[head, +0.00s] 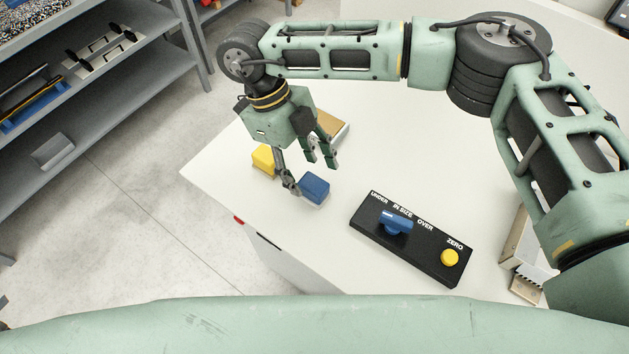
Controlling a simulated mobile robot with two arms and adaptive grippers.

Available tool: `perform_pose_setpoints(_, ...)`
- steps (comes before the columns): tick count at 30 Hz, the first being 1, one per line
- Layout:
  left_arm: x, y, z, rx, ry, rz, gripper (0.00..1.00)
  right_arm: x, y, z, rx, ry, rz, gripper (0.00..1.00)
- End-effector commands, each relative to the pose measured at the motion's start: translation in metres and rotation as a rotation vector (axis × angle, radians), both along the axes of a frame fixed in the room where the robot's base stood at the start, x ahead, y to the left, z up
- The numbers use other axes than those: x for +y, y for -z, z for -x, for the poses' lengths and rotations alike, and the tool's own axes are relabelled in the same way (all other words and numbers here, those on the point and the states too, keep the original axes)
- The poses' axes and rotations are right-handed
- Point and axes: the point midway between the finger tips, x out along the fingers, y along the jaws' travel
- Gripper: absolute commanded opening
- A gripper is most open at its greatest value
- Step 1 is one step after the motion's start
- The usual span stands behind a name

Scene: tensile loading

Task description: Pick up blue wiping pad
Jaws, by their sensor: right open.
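The blue wiping pad (315,188) is a small blue block on the white table, left of the black control panel. My right gripper (307,177) is above and around it, pointing down, with its fingers spread. One finger is at the pad's left side and the other fingers are above its far right side. I cannot tell whether any finger touches the pad. My left gripper is not in view.
A yellow block (264,158) lies just left of the gripper. A brown-topped box (331,127) is behind it. The black panel (413,240) has a blue knob (396,222) and a yellow button (449,258). Grey shelves (120,75) stand at left. The table (440,150) is clear behind the panel.

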Motion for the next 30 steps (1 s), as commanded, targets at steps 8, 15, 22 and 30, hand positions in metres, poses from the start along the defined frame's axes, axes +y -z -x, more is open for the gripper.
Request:
perform_pose_setpoints(8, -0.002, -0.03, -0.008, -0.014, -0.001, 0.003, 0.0, -0.011, 0.032, 0.011, 0.005, 0.002, 0.0, 0.55)
perform_pose_setpoints(15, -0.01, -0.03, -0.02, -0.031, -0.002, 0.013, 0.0, -0.013, 0.04, 0.011, 0.001, 0.001, -0.001, 0.55)
perform_pose_setpoints(22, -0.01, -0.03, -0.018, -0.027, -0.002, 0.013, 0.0, -0.012, 0.04, 0.011, 0.002, 0.001, -0.002, 0.41)
perform_pose_setpoints(30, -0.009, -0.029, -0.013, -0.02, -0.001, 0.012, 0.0, -0.012, 0.04, 0.011, 0.003, 0.0, -0.002, 0.17)
